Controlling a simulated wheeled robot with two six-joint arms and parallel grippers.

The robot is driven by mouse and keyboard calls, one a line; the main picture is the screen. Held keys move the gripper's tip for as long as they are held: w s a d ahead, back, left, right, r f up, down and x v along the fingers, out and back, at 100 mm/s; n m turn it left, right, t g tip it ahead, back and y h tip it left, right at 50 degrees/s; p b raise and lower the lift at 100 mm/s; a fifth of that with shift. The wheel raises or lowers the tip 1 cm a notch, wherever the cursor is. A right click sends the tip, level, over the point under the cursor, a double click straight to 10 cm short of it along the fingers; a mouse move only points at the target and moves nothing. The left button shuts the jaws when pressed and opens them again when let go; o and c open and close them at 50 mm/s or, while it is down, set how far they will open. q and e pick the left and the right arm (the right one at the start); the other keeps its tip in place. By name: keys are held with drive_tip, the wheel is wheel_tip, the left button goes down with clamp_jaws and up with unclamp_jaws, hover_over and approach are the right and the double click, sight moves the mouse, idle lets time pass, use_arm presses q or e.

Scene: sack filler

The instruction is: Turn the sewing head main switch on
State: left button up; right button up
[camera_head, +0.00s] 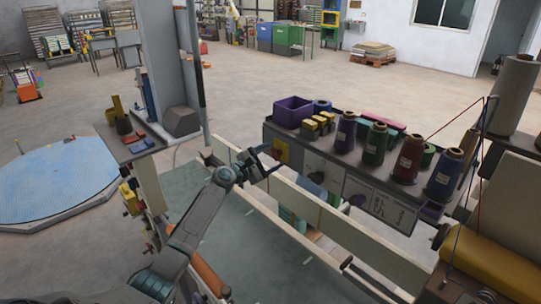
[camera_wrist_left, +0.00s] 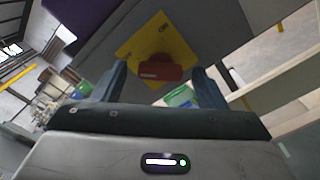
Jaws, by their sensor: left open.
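The switch shows in the left wrist view as a red handle (camera_wrist_left: 161,71) on a yellow plate (camera_wrist_left: 152,38) with small dark lettering. The handle lies roughly crosswise in that picture. In the head view the yellow plate (camera_head: 281,150) is on the left end of the grey thread cabinet, and the handle is too small to make out. My left gripper (camera_head: 268,161) is open in front of this end. In the left wrist view its fingers (camera_wrist_left: 159,76) appear on either side of the red handle, with gaps at both sides. My right gripper is out of view.
The cabinet top holds several thread cones (camera_head: 375,143) and a purple bin (camera_head: 293,112). A pale rail (camera_head: 335,223) runs below the gripper and cabinet. A small tool shelf (camera_head: 135,140) stands left of my arm. Open floor (camera_head: 240,85) lies behind.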

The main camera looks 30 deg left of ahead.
use_arm(q)
drive_tip(key=shift+w, duration=0.15)
drive_tip(key=c, duration=1)
use_arm(e)
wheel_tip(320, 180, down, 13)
drive_tip(key=b, duration=1.4)
use_arm(q)
drive_tip(key=shift+m+b, duration=3.25)
drive_tip(key=shift+m, duration=5.85)
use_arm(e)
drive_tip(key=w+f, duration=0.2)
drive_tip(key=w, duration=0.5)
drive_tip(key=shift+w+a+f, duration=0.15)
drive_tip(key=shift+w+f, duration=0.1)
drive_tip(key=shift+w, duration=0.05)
use_arm(q)
drive_tip(key=o, duration=1)
